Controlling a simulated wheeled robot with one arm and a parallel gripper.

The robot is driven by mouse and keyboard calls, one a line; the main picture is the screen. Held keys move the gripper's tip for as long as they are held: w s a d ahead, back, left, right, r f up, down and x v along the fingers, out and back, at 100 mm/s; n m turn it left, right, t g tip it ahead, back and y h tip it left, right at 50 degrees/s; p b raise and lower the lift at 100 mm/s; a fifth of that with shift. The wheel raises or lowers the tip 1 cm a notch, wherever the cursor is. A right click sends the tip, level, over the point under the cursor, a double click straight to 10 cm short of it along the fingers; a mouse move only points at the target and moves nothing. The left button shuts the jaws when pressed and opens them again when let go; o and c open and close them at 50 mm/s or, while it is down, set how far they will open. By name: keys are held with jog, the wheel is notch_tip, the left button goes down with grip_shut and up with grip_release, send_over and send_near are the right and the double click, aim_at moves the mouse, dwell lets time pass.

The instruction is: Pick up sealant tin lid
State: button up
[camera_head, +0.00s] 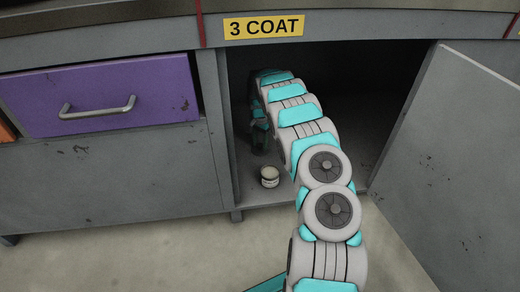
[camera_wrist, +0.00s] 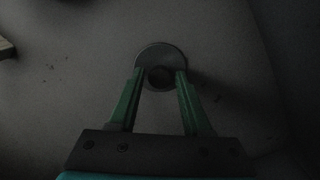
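In the wrist view, a round grey disc-like thing (camera_wrist: 160,52) with a darker inner circle lies on or above a dark floor. It looks like the tin lid, but the dim light leaves this unsure. My gripper (camera_wrist: 159,72) has its two green fingers apart, their tips overlapping the left and right parts of the disc; contact cannot be told. In the head view, a small tin (camera_head: 269,177) with a pale top and light label stands upright on the cabinet floor. My gripper (camera_head: 261,142) reaches down inside the cabinet behind it, dark and partly hidden.
The open cabinet (camera_head: 250,204) lies under the "3 COAT" label (camera_head: 264,26). Its door (camera_head: 462,150) stands open at the right. A shut purple drawer (camera_head: 105,96) is at the left. In the wrist view, a small light object (camera_wrist: 6,48) shows at the left edge.

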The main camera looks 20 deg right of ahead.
grip_shut()
dwell(0.4)
